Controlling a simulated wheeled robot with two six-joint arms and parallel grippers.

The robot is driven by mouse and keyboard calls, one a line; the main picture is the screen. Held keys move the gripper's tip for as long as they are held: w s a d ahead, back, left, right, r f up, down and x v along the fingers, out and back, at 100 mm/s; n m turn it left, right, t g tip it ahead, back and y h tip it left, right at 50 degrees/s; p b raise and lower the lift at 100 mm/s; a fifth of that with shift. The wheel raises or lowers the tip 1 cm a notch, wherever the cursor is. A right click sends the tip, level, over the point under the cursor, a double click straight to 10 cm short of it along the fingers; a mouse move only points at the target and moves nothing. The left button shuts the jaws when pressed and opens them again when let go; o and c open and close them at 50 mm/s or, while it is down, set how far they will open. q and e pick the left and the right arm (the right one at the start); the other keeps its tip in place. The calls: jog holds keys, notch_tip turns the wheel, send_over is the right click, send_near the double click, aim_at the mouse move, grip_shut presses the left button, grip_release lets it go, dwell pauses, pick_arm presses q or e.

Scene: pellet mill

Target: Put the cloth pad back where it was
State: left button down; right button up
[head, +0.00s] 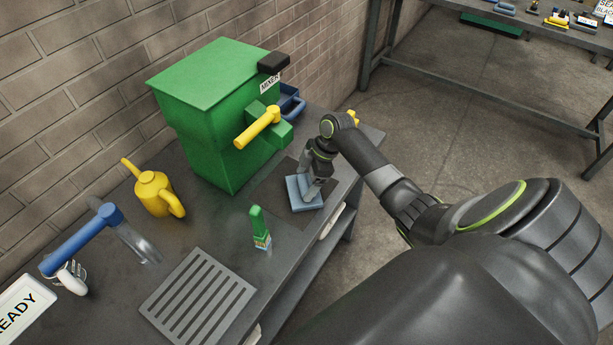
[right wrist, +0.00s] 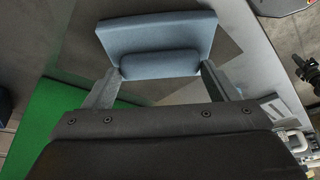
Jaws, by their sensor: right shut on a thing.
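The cloth pad is a blue-grey slab with a raised grip. In the head view the pad (head: 303,200) is at the right part of the bench, over or on a dark mat. My right gripper (head: 314,184) is above it, pointing down, shut on its raised grip. In the right wrist view the pad (right wrist: 158,36) shows with its grip between the two fingers of the gripper (right wrist: 160,78). I cannot tell whether the pad touches the surface. My left gripper is not in view.
The green mixer (head: 215,110) with a yellow handle stands left of my right arm. A green bottle (head: 259,228), a grate (head: 198,298), a yellow watering can (head: 153,190) and a blue-handled tool (head: 85,240) are on the bench. A dark flat mat (head: 272,191) lies beside the pad.

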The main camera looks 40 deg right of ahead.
jog(key=shift+f, duration=0.1)
dwell(0.3)
jog(key=o, duration=1.3)
jog(key=p+v, duration=0.8)
jog(key=v, duration=0.1)
dwell(0.4)
dwell(0.4)
